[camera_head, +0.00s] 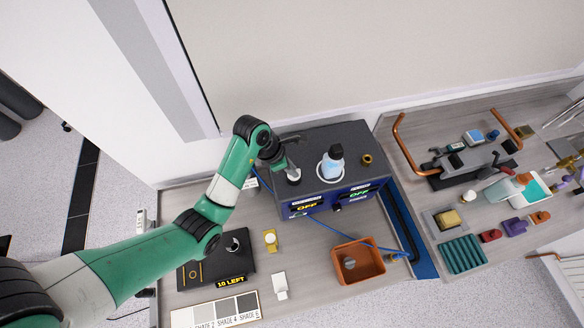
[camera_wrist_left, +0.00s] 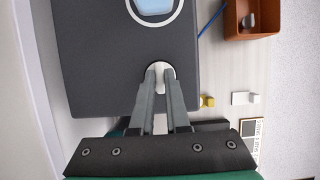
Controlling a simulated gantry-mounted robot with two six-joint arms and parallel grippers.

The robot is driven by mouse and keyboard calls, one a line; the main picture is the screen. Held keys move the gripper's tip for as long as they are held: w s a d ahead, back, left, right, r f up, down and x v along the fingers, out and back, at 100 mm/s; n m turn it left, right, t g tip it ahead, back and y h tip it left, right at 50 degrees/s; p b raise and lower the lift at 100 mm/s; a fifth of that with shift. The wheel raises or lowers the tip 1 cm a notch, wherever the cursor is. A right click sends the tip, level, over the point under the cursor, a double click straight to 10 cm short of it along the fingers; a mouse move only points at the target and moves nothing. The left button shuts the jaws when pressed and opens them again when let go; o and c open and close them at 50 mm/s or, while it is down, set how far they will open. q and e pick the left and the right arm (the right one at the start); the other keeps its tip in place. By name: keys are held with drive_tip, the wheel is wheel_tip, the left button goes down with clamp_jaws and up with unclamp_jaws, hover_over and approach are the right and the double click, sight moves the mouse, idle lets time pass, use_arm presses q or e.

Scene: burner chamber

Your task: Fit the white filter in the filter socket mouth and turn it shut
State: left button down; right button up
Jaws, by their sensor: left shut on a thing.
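The white filter (camera_head: 294,176) is at the left part of the top of the dark burner box (camera_head: 322,147). My left gripper (camera_head: 291,170) comes down over that spot and is shut on the filter. In the left wrist view the filter (camera_wrist_left: 160,70) shows as a white round piece between the two fingertips (camera_wrist_left: 160,78). The filter socket mouth cannot be made out; the filter and fingers cover the surface there. I cannot tell how deep the filter sits or how it is turned. My right gripper is not in view.
A bottle with a blue body and dark cap (camera_head: 335,155) stands in a white ring on the box, right of my gripper. A brass ring (camera_head: 367,159) is farther right. An orange bin (camera_head: 358,262), a black tray (camera_head: 216,260) and a shade card (camera_head: 216,311) lie in front.

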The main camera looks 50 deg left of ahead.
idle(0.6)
use_arm(q)
drive_tip(key=shift+r+m+p, duration=0.1)
drive_tip(key=shift+m+p, duration=0.2)
drive_tip(key=shift+m, duration=0.1)
drive_tip(key=shift+a+r+m+g+h+p, duration=0.1)
drive_tip(key=shift+m+g+h+p, duration=0.25)
drive_tip(key=shift+m, duration=0.45)
drive_tip(key=m, duration=0.2)
drive_tip(key=m+h, duration=0.1)
drive_tip(key=shift+w+f+g+b, duration=0.15)
drive_tip(key=shift+f+g+b, duration=0.1)
drive_tip(key=shift+b, duration=0.15)
drive_tip(key=shift+m, duration=0.3)
drive_tip(key=m+g+b, duration=0.1)
drive_tip(key=m, duration=0.1)
drive_tip(key=shift+m+h, duration=0.25)
drive_tip(key=shift+m, duration=0.05)
drive_tip(key=m+g+b, duration=0.1)
drive_tip(key=m+b, duration=0.2)
drive_tip(key=shift+w, duration=0.15)
drive_tip(key=shift+g, duration=0.3)
